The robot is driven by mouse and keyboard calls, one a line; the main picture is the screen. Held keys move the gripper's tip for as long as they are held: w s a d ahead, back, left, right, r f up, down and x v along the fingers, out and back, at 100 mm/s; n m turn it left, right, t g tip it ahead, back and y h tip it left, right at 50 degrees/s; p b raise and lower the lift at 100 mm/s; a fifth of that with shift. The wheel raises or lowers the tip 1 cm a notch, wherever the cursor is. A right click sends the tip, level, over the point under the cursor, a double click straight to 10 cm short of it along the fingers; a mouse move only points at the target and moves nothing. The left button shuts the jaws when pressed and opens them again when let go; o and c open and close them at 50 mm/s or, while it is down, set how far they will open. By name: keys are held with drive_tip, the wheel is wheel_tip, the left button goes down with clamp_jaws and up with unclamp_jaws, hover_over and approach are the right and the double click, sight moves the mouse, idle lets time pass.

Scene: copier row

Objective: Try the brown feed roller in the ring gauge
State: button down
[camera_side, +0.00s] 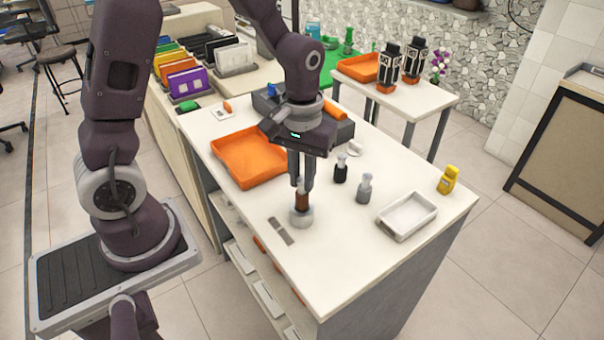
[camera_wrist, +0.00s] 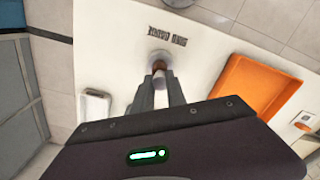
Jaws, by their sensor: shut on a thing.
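The brown feed roller (camera_side: 302,201) is upright between the fingers of my gripper (camera_side: 301,184), which is shut on its grey upper end. The grey ring gauge (camera_side: 301,217) stands on the white table directly under the roller. The roller's lower end meets the ring's opening; how deep it sits inside I cannot tell. In the wrist view the roller (camera_wrist: 159,68) lines up with the ring gauge (camera_wrist: 160,55), and my gripper (camera_wrist: 160,88) hides part of it. A printed label (camera_side: 281,231) lies beside the gauge.
A black roller-like piece (camera_side: 340,172) and a grey one (camera_side: 364,189) stand right of my gripper. A white tray (camera_side: 384,226) and a yellow object (camera_side: 448,180) are farther right. An orange tray (camera_side: 221,147) lies behind left. The table front is clear.

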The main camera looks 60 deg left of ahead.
drive_tip(key=shift+f, duration=1.75)
idle(0.7)
drive_tip(key=c, duration=1.3)
unclamp_jaws()
wheel_tip(320, 180, up, 8)
drive_tip(key=shift+s+r, duration=0.1)
drive_tip(key=shift+s, duration=0.05)
drive_tip(key=s+r+m+t, duration=0.2)
drive_tip(key=s+r, duration=0.2)
drive_tip(key=s, duration=0.1)
drive_tip(key=s+d+r+m+t, duration=0.1)
drive_tip(key=s+r+m, duration=0.1)
drive_tip(key=s+r, duration=0.2)
drive_tip(key=s+r+m+t, duration=0.2)
drive_tip(key=s+r, duration=0.2)
drive_tip(key=s, duration=0.2)
drive_tip(key=shift+d+t, duration=0.3)
